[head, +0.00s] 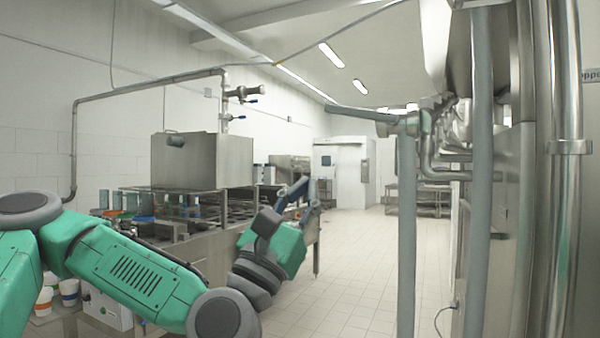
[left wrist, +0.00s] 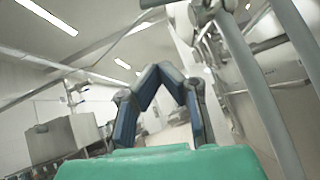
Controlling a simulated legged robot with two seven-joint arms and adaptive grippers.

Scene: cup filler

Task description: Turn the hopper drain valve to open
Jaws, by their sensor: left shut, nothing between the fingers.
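A sign with cut-off lettering (head: 591,75) that seems to read "hopper" is at the right edge of the head view, beside tall steel equipment (head: 520,200). I cannot make out for certain which fitting is the hopper drain valve. Small blue-handled valves (head: 240,92) sit on a wall pipe at the left, far from my gripper. My left gripper (head: 303,186) is in the middle of the head view, pointing away from me. It is shut and empty; its blue-padded fingers meet in the left wrist view (left wrist: 158,72). It touches nothing that I can see. My right gripper is not in view.
Grey upright pipes (head: 406,235) stand at the right, with a long bar (head: 360,113) reaching left from the top. A steel filling machine (head: 190,160) with a boxy tank is at the left. White cups (head: 69,289) stand low left. The tiled floor (head: 345,270) is clear between.

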